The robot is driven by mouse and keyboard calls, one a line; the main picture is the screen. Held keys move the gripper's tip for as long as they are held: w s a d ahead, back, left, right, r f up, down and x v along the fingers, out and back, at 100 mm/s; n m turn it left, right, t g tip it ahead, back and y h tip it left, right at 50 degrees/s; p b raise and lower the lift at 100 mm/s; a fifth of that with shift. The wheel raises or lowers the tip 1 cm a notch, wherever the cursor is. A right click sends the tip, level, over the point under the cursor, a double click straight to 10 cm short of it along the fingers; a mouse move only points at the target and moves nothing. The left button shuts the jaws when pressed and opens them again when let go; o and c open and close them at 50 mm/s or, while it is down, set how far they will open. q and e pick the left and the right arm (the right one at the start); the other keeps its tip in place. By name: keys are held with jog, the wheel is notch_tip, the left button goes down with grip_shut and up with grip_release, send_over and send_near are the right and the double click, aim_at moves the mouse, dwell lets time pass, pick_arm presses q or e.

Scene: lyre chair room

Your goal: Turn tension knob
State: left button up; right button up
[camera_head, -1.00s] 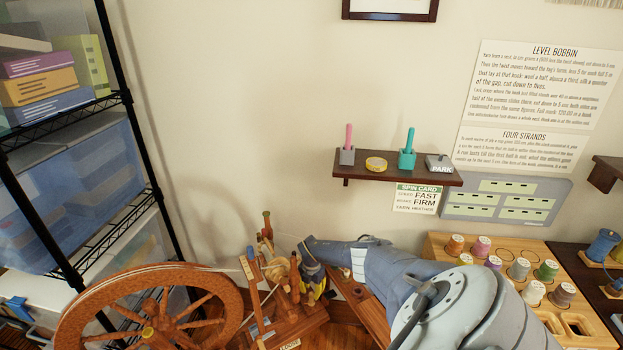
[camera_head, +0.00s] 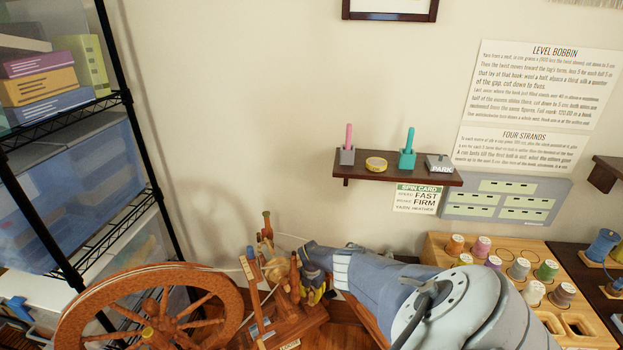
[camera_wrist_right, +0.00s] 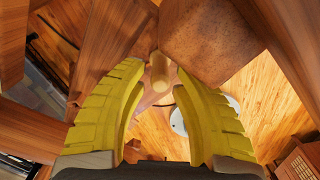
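A wooden spinning wheel (camera_head: 232,290) stands at the lower middle of the head view, with upright posts and a flyer part on its right side. My right gripper (camera_head: 314,296), with yellow fingers, is beside these posts at their right. In the right wrist view, the two yellow fingers of my right gripper (camera_wrist_right: 160,72) are apart. A pale round wooden peg (camera_wrist_right: 159,66), seemingly the tension knob, shows between the fingertips, with gaps visible around it. I cannot tell how deep it sits between them. In the head view the knob is hidden or too small to tell. My left gripper is not in view.
Dark wooden blocks and posts crowd the fingers in the wrist view. In the head view, a black wire rack (camera_head: 62,268) stands at left. A wall shelf (camera_head: 385,174) is above my right arm, and a spool rack (camera_head: 436,243) is at right.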

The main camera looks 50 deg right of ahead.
jog(key=shift+c, duration=0.6)
grip_shut()
jog(key=n, duration=0.4)
jog(key=shift+n, duration=0.4)
jog(key=shift+o, duration=0.6)
grip_release()
